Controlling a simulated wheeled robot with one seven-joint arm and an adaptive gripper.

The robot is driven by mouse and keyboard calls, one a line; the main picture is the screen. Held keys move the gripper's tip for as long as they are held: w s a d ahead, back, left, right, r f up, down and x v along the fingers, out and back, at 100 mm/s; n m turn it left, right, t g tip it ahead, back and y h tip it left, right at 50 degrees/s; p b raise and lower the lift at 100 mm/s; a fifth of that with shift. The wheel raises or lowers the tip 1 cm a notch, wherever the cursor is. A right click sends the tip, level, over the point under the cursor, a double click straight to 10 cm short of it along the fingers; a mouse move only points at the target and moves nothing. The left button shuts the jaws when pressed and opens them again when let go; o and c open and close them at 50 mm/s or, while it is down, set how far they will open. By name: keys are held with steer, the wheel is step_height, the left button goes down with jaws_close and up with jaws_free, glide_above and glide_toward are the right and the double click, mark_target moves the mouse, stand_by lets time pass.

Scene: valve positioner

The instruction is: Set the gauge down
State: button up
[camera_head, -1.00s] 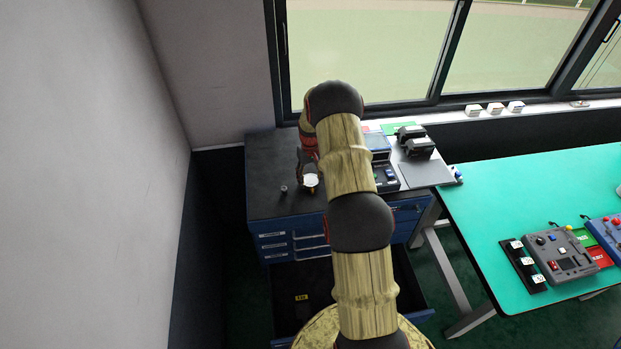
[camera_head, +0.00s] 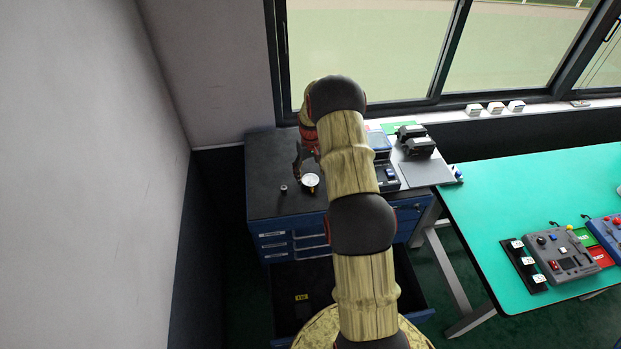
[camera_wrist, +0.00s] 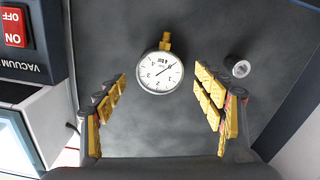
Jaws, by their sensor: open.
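The gauge (camera_wrist: 160,72) has a round white dial and a brass stem. In the wrist view it lies face up on the dark cabinet top, ahead of my fingers and between their lines, apart from both. In the head view the gauge (camera_head: 310,181) is on the cabinet top (camera_head: 265,165), near its front edge. My gripper (camera_wrist: 161,100) is open and empty, with yellow pads spread wide on both sides. In the head view my gripper (camera_head: 306,160) is just behind the gauge, partly hidden by my arm.
A small metal cylinder (camera_wrist: 238,66) stands right of the gauge in the wrist view; in the head view it is left. A vacuum unit (camera_wrist: 25,40) with an ON/OFF switch borders the left. A drawer (camera_head: 285,300) below is open. A green-topped table (camera_head: 480,210) stands at right.

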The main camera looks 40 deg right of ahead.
mark_target(310, 180)
steer(key=s+a+r+n+t+b, duration=0.1)
steer(key=a+r, duration=0.5)
steer(key=r, duration=0.6)
steer(key=s+a+r, duration=0.1)
steer(key=a+r, duration=0.4)
steer(key=r, duration=0.7)
steer(key=s+a+r+n+t, duration=0.1)
steer(key=s+a+r+t, duration=0.1)
steer(key=s+a+r, duration=0.7)
steer(key=s+a+r+n+t, duration=0.1)
steer(key=s+a+r, duration=0.3)
steer(key=s+a, duration=1.3)
steer(key=s+t, duration=0.1)
steer(key=s, duration=0.2)
steer(key=shift+s+r+n+t, duration=0.2)
steer(key=shift+s+n+t, duration=0.1)
steer(key=shift+s+n, duration=0.1)
steer(key=shift+a+f, duration=0.1)
